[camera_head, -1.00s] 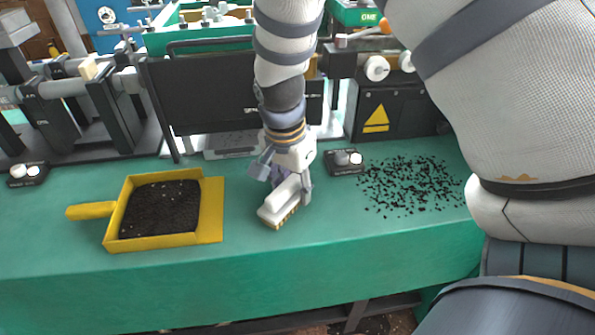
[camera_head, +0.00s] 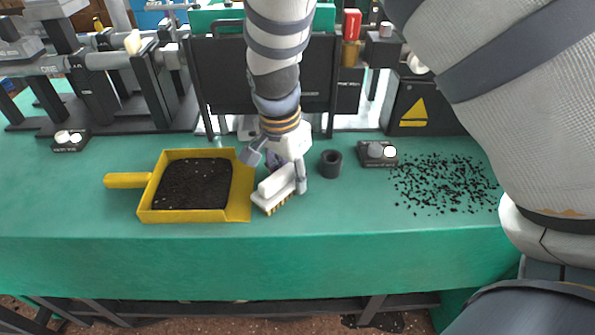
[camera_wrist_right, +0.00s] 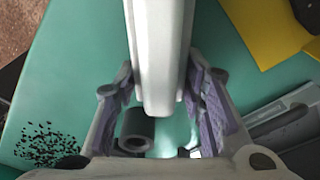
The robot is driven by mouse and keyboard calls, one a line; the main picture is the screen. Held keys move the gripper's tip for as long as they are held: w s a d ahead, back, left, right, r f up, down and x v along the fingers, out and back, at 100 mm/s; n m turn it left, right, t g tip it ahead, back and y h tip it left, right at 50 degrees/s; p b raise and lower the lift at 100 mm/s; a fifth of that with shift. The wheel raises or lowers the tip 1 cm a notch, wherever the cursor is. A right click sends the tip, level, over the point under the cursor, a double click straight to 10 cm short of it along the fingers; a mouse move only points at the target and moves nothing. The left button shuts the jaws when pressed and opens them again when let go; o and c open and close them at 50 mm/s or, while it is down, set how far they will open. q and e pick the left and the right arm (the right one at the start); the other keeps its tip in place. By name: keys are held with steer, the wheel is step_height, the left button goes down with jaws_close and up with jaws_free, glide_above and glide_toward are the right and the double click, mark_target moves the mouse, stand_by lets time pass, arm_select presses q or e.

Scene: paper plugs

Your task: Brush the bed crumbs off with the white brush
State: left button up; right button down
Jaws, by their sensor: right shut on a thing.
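My right gripper (camera_head: 285,175) is shut on the white brush (camera_head: 277,186), which is tilted with pale bristles down at the green bed. I cannot tell whether the bristles touch the bed. The brush's white body also fills the middle of the right wrist view (camera_wrist_right: 160,50), between the fingers (camera_wrist_right: 160,100). Black crumbs (camera_head: 440,184) lie scattered on the bed (camera_head: 350,215) at the right, apart from the brush. They also show at the lower left of the wrist view (camera_wrist_right: 45,145). A yellow dustpan (camera_head: 180,216) holding dark crumbs (camera_head: 195,183) sits just left of the brush. My left gripper is not in view.
A black hollow cylinder (camera_head: 330,163) stands right of my gripper, with a small button box (camera_head: 377,153) beyond it. Another button box (camera_head: 70,140) is at the left. Dark machine panels line the back. The bed's front strip is clear.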

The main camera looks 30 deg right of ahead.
mark_target(334, 187)
steer(key=shift+s+d+r, duration=0.1)
steer(key=shift+s+d, duration=0.3)
steer(key=shift+d, duration=0.25)
steer(key=shift+s+d, duration=0.35)
steer(key=shift+d, duration=0.3)
steer(key=shift+s+d, duration=0.5)
steer(key=shift+d, duration=0.25)
steer(key=shift+s+d, duration=0.5)
steer(key=shift+d, duration=0.25)
steer(key=shift+s+d, duration=0.5)
steer(key=shift+d, duration=0.35)
steer(key=r, duration=0.3)
steer(key=d+r, duration=0.1)
steer(key=r, duration=0.1)
steer(key=shift+r, duration=0.45)
steer(key=shift+a, duration=0.2)
steer(key=shift+s+r, duration=0.1)
steer(key=shift+r, duration=1.25)
